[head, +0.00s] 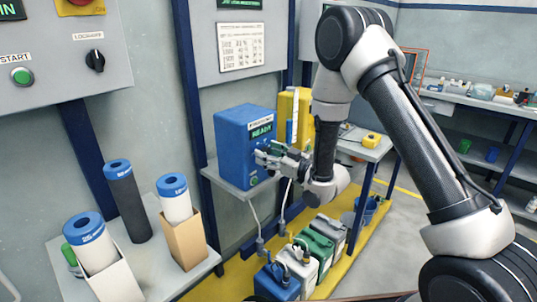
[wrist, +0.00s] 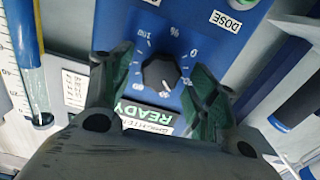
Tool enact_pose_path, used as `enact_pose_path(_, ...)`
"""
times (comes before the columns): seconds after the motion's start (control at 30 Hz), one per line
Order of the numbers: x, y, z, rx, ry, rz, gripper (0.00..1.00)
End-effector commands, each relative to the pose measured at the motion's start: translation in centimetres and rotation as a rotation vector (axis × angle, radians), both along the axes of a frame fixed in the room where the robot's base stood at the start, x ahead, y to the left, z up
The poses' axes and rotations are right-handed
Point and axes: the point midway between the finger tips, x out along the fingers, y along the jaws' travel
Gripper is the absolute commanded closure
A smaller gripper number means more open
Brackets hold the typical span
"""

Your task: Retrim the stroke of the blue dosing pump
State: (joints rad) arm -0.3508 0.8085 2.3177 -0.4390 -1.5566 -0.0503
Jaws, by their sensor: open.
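The blue dosing pump (head: 232,140) stands on a grey wall shelf, its green display (head: 262,131) reading READY. In the wrist view its blue front (wrist: 190,28) appears upside down, with the READY display (wrist: 145,114) below a black stroke knob (wrist: 159,74). A white percent scale rings the knob. The knob's white mark seems to point toward the lower right of the picture; its exact reading is unclear. My gripper (head: 264,155) is at the pump's front. In the wrist view my gripper (wrist: 161,78) is open, with green-padded fingers either side of the knob and apparent gaps.
A yellow pump (head: 304,105) stands close right of the blue one. A DOSE label (wrist: 226,22) is near my right finger in the wrist view. Hoses run down to several canisters (head: 318,245) on the yellow floor. Filter cartridges (head: 122,195) stand on the left table.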

Motion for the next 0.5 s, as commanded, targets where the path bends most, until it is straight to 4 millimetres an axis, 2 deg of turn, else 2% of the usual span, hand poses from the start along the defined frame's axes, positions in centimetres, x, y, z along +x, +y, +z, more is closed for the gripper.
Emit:
enact_pose_path(0.33, -3.9, -4.1, -0.1, -0.001, 0.003, -0.003, 0.41)
enact_pose_path(0.5, -4.9, -5.0, 0.0, 0.000, 0.001, -0.001, 0.41)
